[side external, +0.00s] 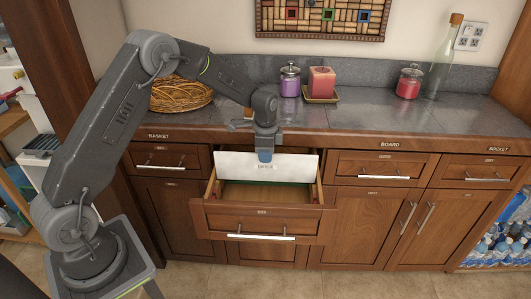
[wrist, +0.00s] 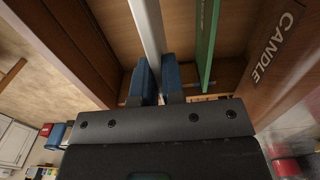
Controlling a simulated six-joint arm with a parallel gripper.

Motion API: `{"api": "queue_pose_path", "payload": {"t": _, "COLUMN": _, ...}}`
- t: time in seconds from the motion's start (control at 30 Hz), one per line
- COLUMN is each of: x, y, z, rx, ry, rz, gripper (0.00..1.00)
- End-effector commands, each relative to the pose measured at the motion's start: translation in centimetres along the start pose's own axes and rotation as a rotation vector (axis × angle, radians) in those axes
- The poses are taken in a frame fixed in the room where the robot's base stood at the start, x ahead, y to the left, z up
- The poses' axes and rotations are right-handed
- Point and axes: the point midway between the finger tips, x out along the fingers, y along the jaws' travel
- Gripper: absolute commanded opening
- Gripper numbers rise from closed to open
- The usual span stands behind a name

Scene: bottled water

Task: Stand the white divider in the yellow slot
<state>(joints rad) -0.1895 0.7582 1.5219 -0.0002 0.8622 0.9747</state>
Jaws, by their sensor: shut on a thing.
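The white divider (side external: 298,165) is a thin upright panel at the back of the open drawer (side external: 250,220). My gripper (side external: 265,156) is shut on its top edge, near the middle. In the wrist view the divider (wrist: 147,28) runs as a pale strip between the two blue fingers of my gripper (wrist: 158,82). A green divider (wrist: 207,40) stands to its right, apart from it; a green line (side external: 290,184) shows under the white panel in the side view. I cannot make out the yellow slot, nor whether the divider's bottom touches the drawer floor.
The counter edge (side external: 390,137) lies just behind and above the drawer. A wicker basket (side external: 180,94), a purple jar (side external: 290,80), a red candle (side external: 321,82), a red jar (side external: 409,83) and a bottle (side external: 443,58) stand on the counter. The front of the drawer interior looks empty.

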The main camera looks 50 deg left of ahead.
Motion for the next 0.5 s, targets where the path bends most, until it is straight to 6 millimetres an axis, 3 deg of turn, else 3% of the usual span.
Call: {"api": "queue_pose_path", "payload": {"t": 0.5, "x": 1.3, "y": 0.0, "z": 0.0, "rx": 0.000, "ry": 0.000, "rz": 0.000, "gripper": 0.00}}
